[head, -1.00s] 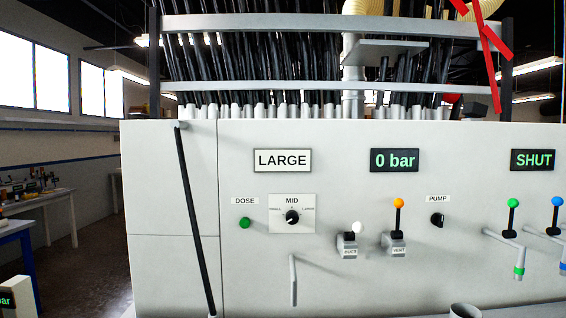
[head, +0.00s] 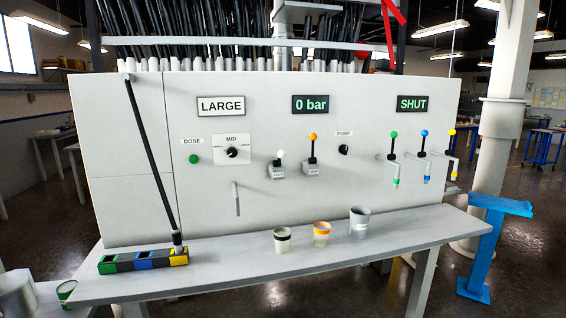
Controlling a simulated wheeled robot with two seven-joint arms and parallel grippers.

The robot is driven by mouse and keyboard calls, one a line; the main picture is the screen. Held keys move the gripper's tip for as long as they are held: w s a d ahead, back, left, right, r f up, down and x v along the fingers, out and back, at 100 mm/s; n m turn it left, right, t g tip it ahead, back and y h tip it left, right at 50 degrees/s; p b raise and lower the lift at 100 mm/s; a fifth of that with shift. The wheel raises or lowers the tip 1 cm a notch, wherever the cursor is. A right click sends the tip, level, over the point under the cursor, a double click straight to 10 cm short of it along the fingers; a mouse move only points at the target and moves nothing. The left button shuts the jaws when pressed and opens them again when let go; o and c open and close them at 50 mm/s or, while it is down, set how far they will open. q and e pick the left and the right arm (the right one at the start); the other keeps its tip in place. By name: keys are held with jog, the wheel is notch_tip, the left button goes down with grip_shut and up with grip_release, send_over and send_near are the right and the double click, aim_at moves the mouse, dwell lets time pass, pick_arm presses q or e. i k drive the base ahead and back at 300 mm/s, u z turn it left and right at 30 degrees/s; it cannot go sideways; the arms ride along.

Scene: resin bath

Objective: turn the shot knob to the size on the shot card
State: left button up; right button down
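The shot knob (head: 232,152) is a small black dial on a square white plate on the machine's front panel. The plate carries small size words at left and right and MID at the top. Neither of my grippers is in the head view.
The green DOSE button (head: 193,159) is left of the knob. A black pole (head: 150,155) leans across the panel's left part. Below is a shelf (head: 230,268) with several cups and a coloured block tray (head: 143,259). A blue stand (head: 482,245) is at right.

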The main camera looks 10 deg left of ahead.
aim_at(232, 152)
jog(key=z, duration=0.2)
jog(key=k, duration=0.5)
jog(key=z, duration=1.15)
jog(key=i, duration=1.85)
jog(key=u, duration=0.95)
jog(key=i, duration=0.65)
jog(key=u, duration=0.8)
